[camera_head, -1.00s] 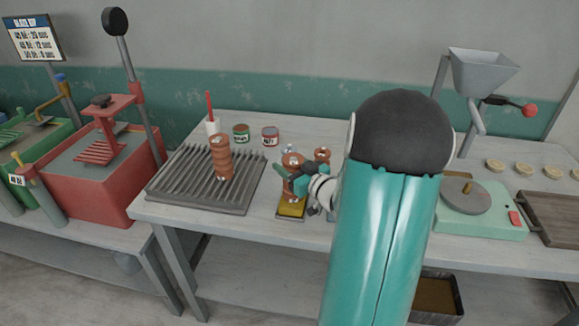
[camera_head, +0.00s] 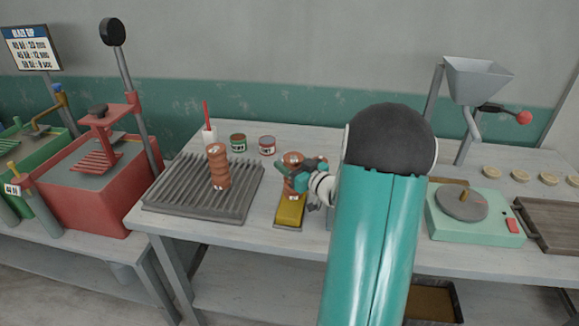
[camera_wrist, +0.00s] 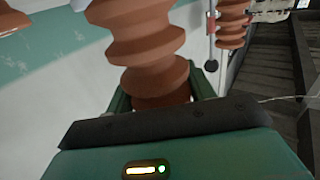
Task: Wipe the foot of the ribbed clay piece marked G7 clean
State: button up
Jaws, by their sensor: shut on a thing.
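My gripper (camera_head: 303,180) is shut on a ribbed reddish-brown clay piece (camera_head: 292,159), which is roughly upright. In the wrist view the held piece (camera_wrist: 150,50) rises between the jaws, its lower part partly hidden by them. No G7 mark is readable on it. Its foot is at the far end of a yellow sponge (camera_head: 290,210) in a shallow tray; I cannot tell whether they touch. Another ribbed clay piece (camera_head: 218,168) stands on the grey slatted rack (camera_head: 170,206) to the left, and also shows in the wrist view (camera_wrist: 232,22).
A pale green wheel unit (camera_head: 475,228) is right of my arm. My arm hides the table's middle.

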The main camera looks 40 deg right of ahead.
jog(key=shift+w+d, duration=0.5)
jog(key=shift+d, duration=0.2)
jog(key=shift+a, duration=0.1)
jog(key=s+a, duration=0.5)
jog(key=a, duration=0.1)
dwell(0.8)
jog(key=shift+w, duration=0.15)
jog(key=shift+w+d, duration=0.8)
jog(key=shift+d, duration=0.25)
jog(key=shift+w+d, duration=0.75)
jog(key=shift+d, duration=0.25)
jog(key=shift+w+d, duration=0.8)
jog(key=shift+d, duration=0.25)
jog(key=shift+r, duration=0.15)
jog(key=shift+r, duration=3.45)
